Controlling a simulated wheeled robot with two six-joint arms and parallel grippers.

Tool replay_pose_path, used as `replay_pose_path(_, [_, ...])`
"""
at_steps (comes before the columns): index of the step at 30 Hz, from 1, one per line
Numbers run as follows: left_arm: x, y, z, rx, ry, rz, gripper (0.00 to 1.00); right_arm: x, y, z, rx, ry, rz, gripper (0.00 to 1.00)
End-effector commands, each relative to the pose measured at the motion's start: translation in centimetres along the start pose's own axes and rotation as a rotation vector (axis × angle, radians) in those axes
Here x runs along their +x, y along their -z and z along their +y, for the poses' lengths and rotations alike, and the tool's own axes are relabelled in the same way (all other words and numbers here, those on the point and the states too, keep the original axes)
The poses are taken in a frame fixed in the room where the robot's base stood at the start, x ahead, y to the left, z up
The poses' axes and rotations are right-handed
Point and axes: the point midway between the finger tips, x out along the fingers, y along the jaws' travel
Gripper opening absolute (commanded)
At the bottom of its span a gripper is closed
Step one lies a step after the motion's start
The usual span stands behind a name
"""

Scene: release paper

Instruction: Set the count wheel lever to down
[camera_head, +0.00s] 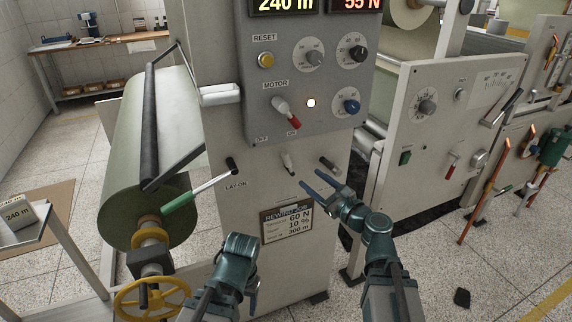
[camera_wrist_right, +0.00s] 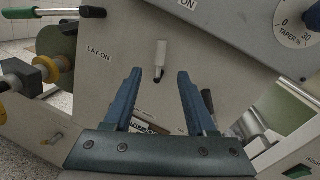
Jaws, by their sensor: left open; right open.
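Below the control panel of the grey machine post, a short lever with a pale handle (camera_head: 287,159) stands out from the front face. No label naming it as the count wheel lever is readable. In the right wrist view its pale handle (camera_wrist_right: 161,54) points up from a dark pivot, ahead of and between my fingers. My right gripper (camera_head: 311,179) is open and empty, just right of and below the lever in the head view, apart from it. It also shows in the right wrist view (camera_wrist_right: 158,80). My left gripper (camera_head: 252,292) is low in front of the post, its fingers partly hidden.
A dark-handled lever (camera_head: 330,166) sits right of the pale one. The green-handled lay-on lever (camera_head: 185,198) reaches left. The panel (camera_head: 275,82) above carries a red-tipped motor switch (camera_head: 288,114) and knobs. A job card (camera_head: 286,222) is fixed below.

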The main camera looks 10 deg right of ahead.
Motion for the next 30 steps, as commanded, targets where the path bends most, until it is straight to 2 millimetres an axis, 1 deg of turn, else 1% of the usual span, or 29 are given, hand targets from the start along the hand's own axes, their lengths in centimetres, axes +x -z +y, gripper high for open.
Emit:
replay_pose_path(5, [0.0, 0.0, 0.0, 0.0, 0.0, 0.0, 0.62, 0.3, -0.1, -0.2, 0.01, 0.005, -0.003, 0.57])
replay_pose_path(8, [0.0, 0.0, 0.0, 0.0, 0.0, 0.0, 0.62, 1.3, 0.0, -0.2, 0.008, 0.002, -0.003, 0.57])
replay_pose_path(11, [0.0, 0.0, 0.0, 0.0, 0.0, 0.0, 0.62, 3.0, 0.0, -0.2, 0.007, 0.001, -0.003, 0.57])
replay_pose_path(15, [0.0, 0.0, 0.0, 0.0, 0.0, 0.0, 0.62, 6.1, 0.0, -0.2, 0.006, -0.001, -0.003, 0.57])
replay_pose_path(21, [0.0, 0.0, 0.0, 0.0, 0.0, 0.0, 0.62, 9.9, 0.0, -0.2, 0.005, 0.0, -0.003, 0.57])
replay_pose_path(25, [0.0, 0.0, 0.0, 0.0, 0.0, 0.0, 0.62, 11.9, -0.1, -0.1, 0.005, 0.0, -0.003, 0.57])
replay_pose_path(30, [0.0, 0.0, 0.0, 0.0, 0.0, 0.0, 0.62, 13.3, -0.1, -0.1, 0.005, 0.001, -0.002, 0.57])
